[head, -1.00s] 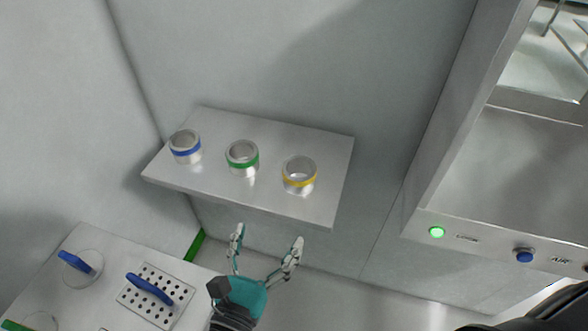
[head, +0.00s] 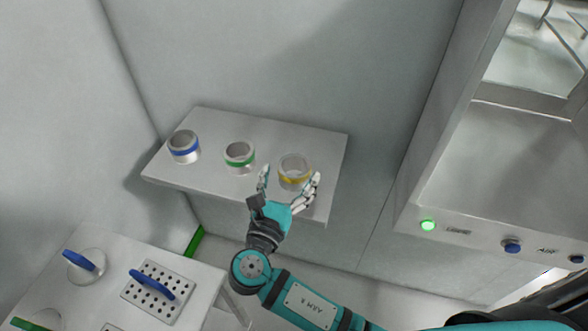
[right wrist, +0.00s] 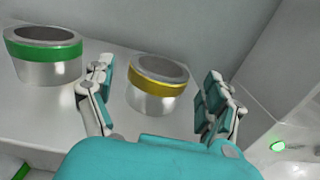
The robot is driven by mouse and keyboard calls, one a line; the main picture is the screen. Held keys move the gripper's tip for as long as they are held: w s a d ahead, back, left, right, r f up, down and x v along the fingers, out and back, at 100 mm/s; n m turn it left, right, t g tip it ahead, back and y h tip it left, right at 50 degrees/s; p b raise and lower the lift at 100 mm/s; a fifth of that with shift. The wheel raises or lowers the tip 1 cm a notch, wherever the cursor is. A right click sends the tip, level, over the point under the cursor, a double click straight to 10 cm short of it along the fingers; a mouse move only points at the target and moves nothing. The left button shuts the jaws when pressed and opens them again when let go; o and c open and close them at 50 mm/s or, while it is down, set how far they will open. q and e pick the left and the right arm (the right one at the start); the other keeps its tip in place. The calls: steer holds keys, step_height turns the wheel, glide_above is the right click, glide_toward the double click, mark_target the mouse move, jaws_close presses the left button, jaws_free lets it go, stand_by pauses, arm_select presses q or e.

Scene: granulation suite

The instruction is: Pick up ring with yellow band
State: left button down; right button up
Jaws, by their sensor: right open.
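The ring with the yellow band (head: 294,171) is a short metal cylinder near the right end of a wall shelf (head: 215,122). My right gripper (head: 291,184) is open at the shelf's front edge, with its fingers pointing at this ring. In the right wrist view the ring with the yellow band (right wrist: 157,88) stands upright between the two open fingers (right wrist: 160,103), with a gap on each side. The fingers partly overlap it in the head view. My left gripper is not in view.
The green-banded ring (head: 239,157) stands just left of my right gripper, and the blue-banded ring (head: 184,147) is farther left. A lower table (head: 95,292) holds a perforated plate (head: 158,292) with a blue handle. A metal cabinet (head: 480,160) stands at the right.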

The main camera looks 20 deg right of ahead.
steer(key=shift+x, duration=1.25)
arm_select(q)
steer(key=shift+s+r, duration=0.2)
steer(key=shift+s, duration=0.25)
arm_select(e)
steer(key=shift+c, duration=0.9)
steer(key=c, duration=1.2)
steer(key=shift+c, duration=0.2)
steer(key=shift+r, duration=0.1)
